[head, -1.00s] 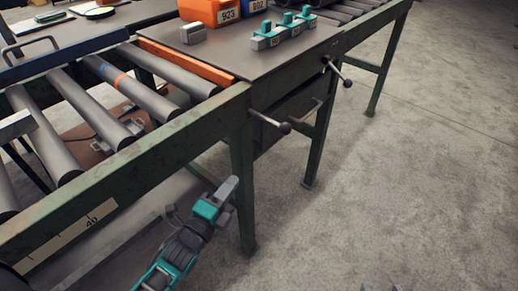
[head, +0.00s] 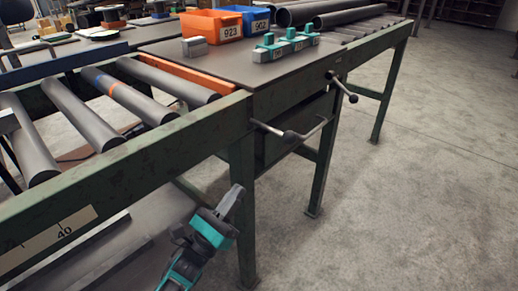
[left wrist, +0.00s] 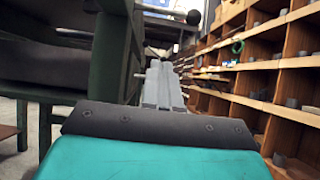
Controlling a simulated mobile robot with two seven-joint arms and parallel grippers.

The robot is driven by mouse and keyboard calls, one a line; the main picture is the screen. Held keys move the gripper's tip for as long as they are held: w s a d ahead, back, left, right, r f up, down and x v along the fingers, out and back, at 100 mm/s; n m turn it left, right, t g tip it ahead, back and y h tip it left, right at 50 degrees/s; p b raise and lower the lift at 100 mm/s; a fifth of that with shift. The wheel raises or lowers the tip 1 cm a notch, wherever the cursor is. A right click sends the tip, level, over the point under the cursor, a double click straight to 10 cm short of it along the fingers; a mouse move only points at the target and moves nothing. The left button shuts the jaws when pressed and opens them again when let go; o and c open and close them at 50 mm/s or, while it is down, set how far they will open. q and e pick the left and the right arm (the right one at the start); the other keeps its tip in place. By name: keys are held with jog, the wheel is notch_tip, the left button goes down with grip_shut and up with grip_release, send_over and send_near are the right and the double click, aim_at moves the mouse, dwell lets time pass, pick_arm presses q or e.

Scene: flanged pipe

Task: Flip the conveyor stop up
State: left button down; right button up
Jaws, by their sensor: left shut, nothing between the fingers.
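An orange bar (head: 186,73) lies across the roller conveyor where the rollers meet the flat plate; it looks low, about level with the rollers. A metal lever (head: 270,128) with a dark knob sticks out of the green frame at the bar's near end. My left gripper (head: 238,190) is below the conveyor's front rail, left of the front leg and under the lever. Its fingers are shut and empty, pointing up. My right gripper is not in view.
A second lever (head: 341,86) sits farther right on the frame. The green front leg (head: 242,215) stands close to my left gripper. Orange (head: 208,30) and blue (head: 246,18) bins and a teal-grey fixture (head: 285,45) stand on the plate. The floor at right is clear.

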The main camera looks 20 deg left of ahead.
pick_arm(q)
jog(key=s+r+x, duration=0.1)
jog(key=r+x, duration=0.1)
jog(key=x, duration=1)
jog(key=shift+a+r+p, duration=0.15)
jog(key=shift+r+p, duration=0.2)
jog(key=shift+p, duration=0.05)
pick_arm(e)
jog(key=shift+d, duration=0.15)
pick_arm(q)
jog(key=shift+w, duration=0.1)
notch_tip(320, 180, up, 7)
jog(key=p, duration=0.3)
jog(key=shift+p, duration=0.4)
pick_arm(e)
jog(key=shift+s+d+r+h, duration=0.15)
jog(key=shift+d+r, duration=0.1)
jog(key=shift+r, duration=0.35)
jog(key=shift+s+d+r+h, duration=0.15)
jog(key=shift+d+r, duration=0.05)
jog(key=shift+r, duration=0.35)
